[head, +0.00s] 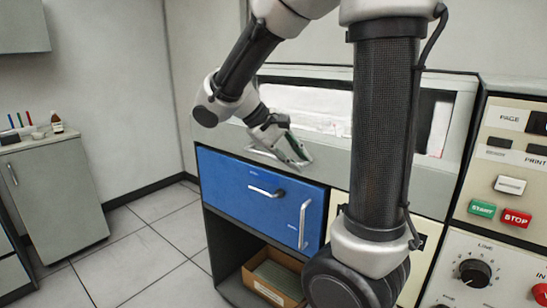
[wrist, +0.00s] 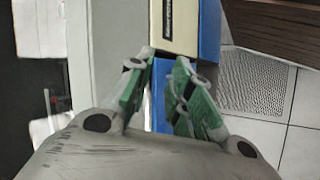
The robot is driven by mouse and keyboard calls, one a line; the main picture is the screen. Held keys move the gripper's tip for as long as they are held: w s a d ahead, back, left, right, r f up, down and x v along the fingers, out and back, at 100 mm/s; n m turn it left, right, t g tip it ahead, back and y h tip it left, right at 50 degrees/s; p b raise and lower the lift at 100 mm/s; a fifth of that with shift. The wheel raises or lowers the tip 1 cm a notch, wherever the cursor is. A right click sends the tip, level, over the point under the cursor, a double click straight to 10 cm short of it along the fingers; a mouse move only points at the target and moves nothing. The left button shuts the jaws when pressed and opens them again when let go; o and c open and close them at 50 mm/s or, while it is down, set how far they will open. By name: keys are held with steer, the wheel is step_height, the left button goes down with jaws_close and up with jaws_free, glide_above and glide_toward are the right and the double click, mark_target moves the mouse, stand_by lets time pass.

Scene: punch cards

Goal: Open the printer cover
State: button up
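The printer cover (head: 330,165) is the grey sloping front with a long window, through which white paper (head: 310,105) shows. In the head view it looks closed. A pale bar handle (head: 262,154) sits low on its left part. My gripper (head: 298,158) is beside this handle, in front of the cover, and I cannot tell if it touches it. In the wrist view my gripper (wrist: 164,60) has its green-padded fingers apart with a narrow gap. Nothing is clearly held between them; the handle cannot be made out there.
A blue drawer front (head: 240,188) with metal handles is below the cover, above an open shelf with a cardboard box (head: 272,280). The button panel (head: 510,170) is at right. A grey cabinet (head: 55,190) stands at left. Tiled floor (head: 140,240) between is free.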

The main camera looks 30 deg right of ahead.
mark_target(269, 156)
steer(key=w+a+f+n+t+h, duration=0.1)
steer(key=w+a+f+h, duration=0.2)
steer(key=w, duration=0.4)
steer(key=w+a+t+h, duration=0.1)
steer(key=w+a+h, duration=0.2)
steer(key=w+h, duration=0.3)
steer(key=shift+y, duration=0.4)
steer(key=d, duration=0.2)
steer(key=d+f, duration=0.1)
steer(key=d, duration=0.4)
steer(key=shift+w+f, duration=0.3)
steer(key=shift+f, duration=0.05)
jaws_close()
